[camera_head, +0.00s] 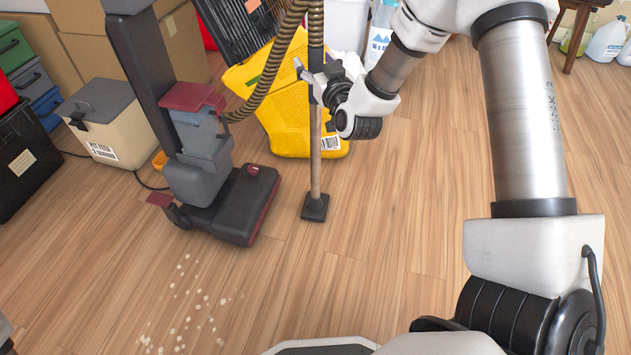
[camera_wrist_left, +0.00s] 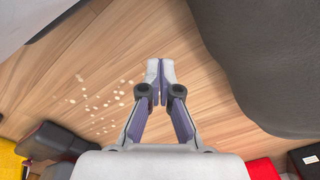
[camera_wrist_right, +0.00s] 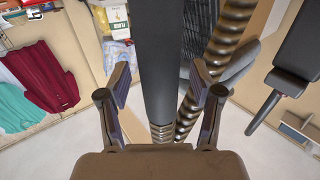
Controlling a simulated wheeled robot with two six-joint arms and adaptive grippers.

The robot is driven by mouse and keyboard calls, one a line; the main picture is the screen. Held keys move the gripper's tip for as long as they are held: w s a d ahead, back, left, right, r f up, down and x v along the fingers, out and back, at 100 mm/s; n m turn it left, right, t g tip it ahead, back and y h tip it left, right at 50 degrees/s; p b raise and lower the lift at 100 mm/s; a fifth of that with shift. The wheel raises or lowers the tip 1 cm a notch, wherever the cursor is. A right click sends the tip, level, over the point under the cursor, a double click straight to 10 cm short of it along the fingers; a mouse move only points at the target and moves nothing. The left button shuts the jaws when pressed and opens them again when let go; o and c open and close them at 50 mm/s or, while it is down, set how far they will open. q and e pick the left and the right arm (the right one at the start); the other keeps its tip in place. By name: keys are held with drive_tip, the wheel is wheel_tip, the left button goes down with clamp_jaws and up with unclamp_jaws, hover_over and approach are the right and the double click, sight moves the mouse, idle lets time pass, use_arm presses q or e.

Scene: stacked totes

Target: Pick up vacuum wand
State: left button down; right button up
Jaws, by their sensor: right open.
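The vacuum wand (camera_head: 316,170) stands nearly upright on the floor, with a dark upper tube, a tan lower tube and a small black floor head. My right gripper (camera_head: 314,82) is at the upper tube, its fingers open on either side of it. In the right wrist view the wand's dark tube (camera_wrist_right: 165,60) rises between the open fingers of my right gripper (camera_wrist_right: 160,85), with the ribbed hose beside it; contact cannot be told. My left gripper (camera_wrist_left: 160,75) is shut and empty above the wooden floor.
The dark upright vacuum (camera_head: 225,200) stands left of the wand, its ribbed hose (camera_head: 275,70) arching close by. A yellow bag (camera_head: 285,115) lies behind the wand. A beige box (camera_head: 105,120) is at left. Pale crumbs (camera_head: 190,305) lie on the front floor. Open floor lies right of the wand.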

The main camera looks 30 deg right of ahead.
clamp_jaws()
drive_tip(key=shift+r, duration=0.1)
drive_tip(key=shift+r, duration=0.1)
